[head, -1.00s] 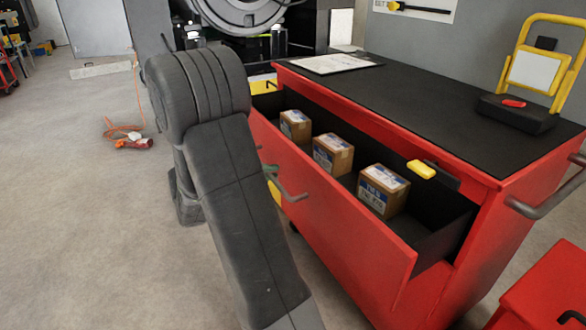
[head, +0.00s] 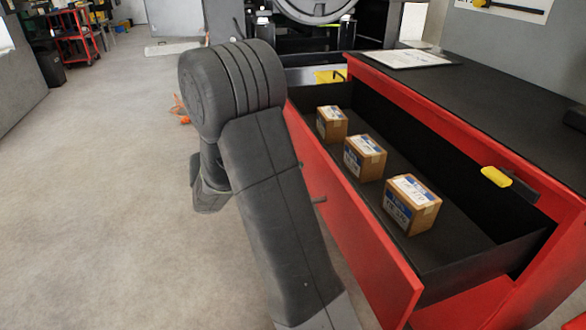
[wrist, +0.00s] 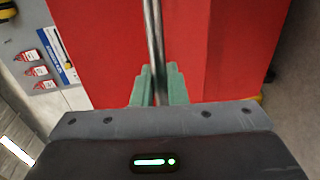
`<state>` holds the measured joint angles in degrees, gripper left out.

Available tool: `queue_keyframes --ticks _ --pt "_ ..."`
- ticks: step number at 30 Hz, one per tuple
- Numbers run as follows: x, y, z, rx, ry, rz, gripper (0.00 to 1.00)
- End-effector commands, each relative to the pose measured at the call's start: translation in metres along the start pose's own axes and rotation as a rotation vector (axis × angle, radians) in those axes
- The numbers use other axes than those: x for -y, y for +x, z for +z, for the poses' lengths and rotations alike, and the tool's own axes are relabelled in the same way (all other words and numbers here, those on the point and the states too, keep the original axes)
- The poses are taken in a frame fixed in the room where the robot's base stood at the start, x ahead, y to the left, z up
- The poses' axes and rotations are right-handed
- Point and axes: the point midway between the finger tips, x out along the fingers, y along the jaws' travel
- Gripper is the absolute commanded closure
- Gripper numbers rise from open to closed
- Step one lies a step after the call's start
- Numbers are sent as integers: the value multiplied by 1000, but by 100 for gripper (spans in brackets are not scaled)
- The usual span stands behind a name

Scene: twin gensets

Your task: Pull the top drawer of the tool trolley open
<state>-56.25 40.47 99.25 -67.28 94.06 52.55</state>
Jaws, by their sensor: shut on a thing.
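The top drawer (head: 337,196) of the red tool trolley (head: 470,108) stands well open in the head view, its black inside showing. Three small cardboard boxes (head: 410,205) stand in a row in it. In the wrist view my gripper (wrist: 159,90) has its green fingers on either side of the metal bar handle (wrist: 154,45), shut on it, with the red drawer front (wrist: 180,50) behind. In the head view my arm hides the gripper and most of the handle; only a short end of the bar (head: 319,200) shows.
A white sheet (head: 410,59) lies on the trolley's black top. A yellow-and-black object (head: 497,177) sits at the drawer's back right edge. Open floor (head: 110,210) lies to the left. A red cart (head: 75,38) stands far back left.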

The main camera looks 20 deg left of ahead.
Motion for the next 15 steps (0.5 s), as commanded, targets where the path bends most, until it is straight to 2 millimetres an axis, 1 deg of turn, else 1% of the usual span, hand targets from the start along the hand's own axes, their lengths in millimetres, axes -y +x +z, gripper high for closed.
queue_keyframes --ticks 3,4,6,15 --pt "0 0 0 1 -1 0 100" --pt "0 0 0 1 -1 0 82" --pt "0 0 0 1 -1 0 69" --pt "0 -1 0 -1 0 0 69"
